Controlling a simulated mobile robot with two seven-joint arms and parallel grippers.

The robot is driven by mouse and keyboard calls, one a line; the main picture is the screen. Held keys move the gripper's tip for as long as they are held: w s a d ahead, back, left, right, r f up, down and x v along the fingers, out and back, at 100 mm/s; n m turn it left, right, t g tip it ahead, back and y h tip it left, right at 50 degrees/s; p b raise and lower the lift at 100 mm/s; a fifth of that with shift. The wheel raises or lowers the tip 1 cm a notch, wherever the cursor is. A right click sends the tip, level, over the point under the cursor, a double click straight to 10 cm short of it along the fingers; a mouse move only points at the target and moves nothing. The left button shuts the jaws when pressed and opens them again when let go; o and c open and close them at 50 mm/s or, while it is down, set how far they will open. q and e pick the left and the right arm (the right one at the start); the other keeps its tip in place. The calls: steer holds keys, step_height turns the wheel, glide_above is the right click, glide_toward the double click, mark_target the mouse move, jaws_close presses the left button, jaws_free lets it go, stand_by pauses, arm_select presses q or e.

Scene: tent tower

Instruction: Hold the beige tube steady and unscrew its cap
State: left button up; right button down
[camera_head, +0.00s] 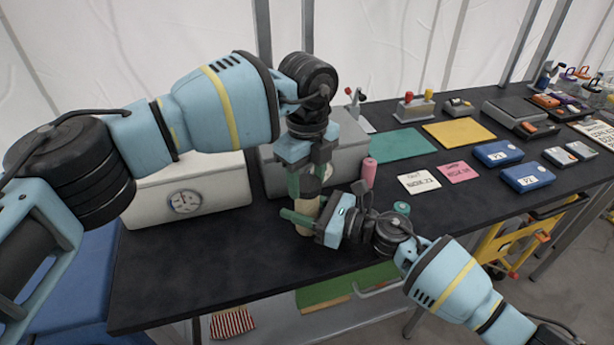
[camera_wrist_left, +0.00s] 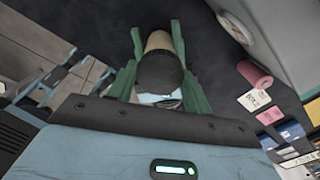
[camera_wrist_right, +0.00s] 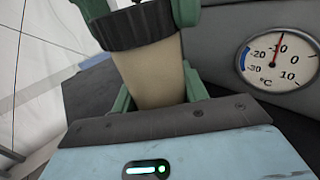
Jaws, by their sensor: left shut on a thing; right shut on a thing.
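The beige tube (camera_head: 306,207) stands upright near the front middle of the dark table, with a dark ribbed cap (camera_head: 310,185) on its top. The tube also shows in the right wrist view (camera_wrist_right: 152,75), and the cap there (camera_wrist_right: 130,28) sits on its mouth. My left gripper (camera_head: 308,178) comes down from above and is shut on the cap, which shows dark in the left wrist view (camera_wrist_left: 160,73). My right gripper (camera_head: 309,216) comes from the right and is shut around the tube's body below the cap. The tube's base is partly hidden.
Farther right lie paper cards (camera_head: 419,182) and blue cases (camera_head: 527,177). The table's front left is clear.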

mark_target(307, 183)
arm_select(q)
steer(key=n, duration=0.4)
steer(key=shift+r, duration=0.3)
stand_by(0.5)
steer(key=shift+r, duration=0.7)
steer(key=shift+r, duration=0.15)
steer(key=shift+r, duration=2)
arm_select(e)
steer(key=c, duration=0.7)
jaws_free()
